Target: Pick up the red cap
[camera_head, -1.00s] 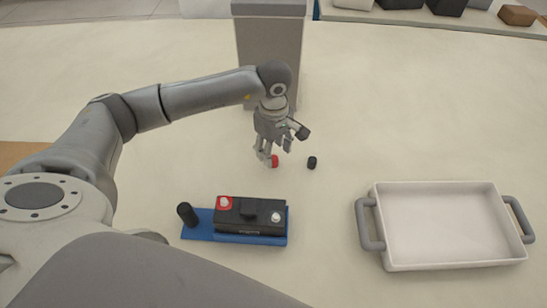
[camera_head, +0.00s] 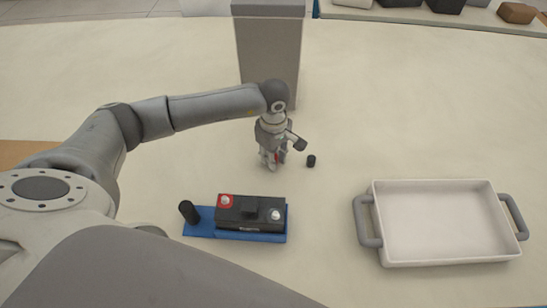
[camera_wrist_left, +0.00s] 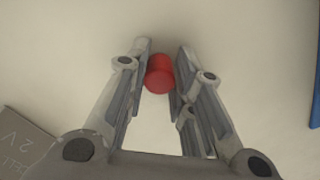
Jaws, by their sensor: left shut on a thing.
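The red cap (camera_wrist_left: 159,74) sits between the two fingers of my left gripper (camera_wrist_left: 160,75) in the left wrist view, near the fingertips. In the head view my left gripper (camera_head: 272,161) points down at the table, with a small bit of the red cap (camera_head: 277,157) showing between its fingers. The gripper is shut on the cap, at or close to the table surface. My right gripper is in neither view.
A black cap (camera_head: 311,161) stands just right of the gripper. A black battery (camera_head: 249,212) with a red-ringed terminal sits on a blue base (camera_head: 203,229) in front. A white tray (camera_head: 441,263) is at right. A grey block (camera_head: 268,50) stands behind the gripper.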

